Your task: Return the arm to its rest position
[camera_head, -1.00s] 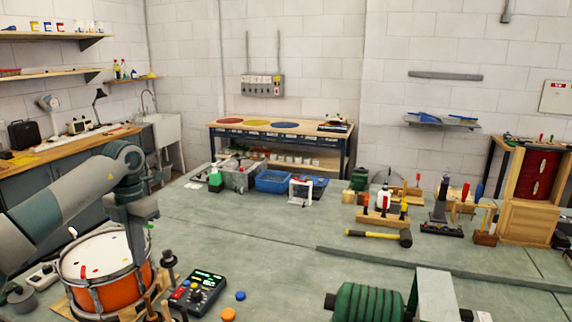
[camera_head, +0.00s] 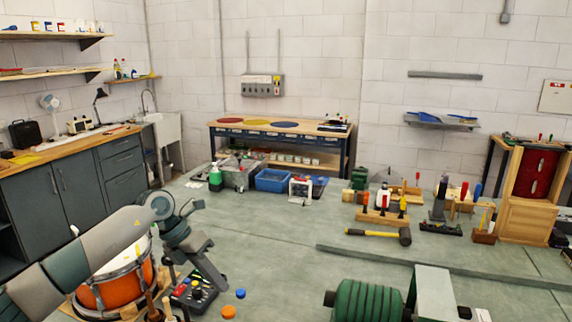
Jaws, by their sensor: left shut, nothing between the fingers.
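My left arm comes in from the lower left, and its grey links pass in front of the orange drum (camera_head: 104,293). My left gripper (camera_head: 219,284) points down and to the right, just right of the drum and above the bench near the dark control box. It is shut and empty. The arm hides much of the drum's white head and part of its shell. My right gripper is not in view.
A dark control box (camera_head: 191,296) with knobs lies below the left gripper, with a blue cap (camera_head: 240,294) and an orange cap (camera_head: 229,312) beside it. A green roller (camera_head: 366,302) stands at the front. The bench's middle (camera_head: 285,240) is clear.

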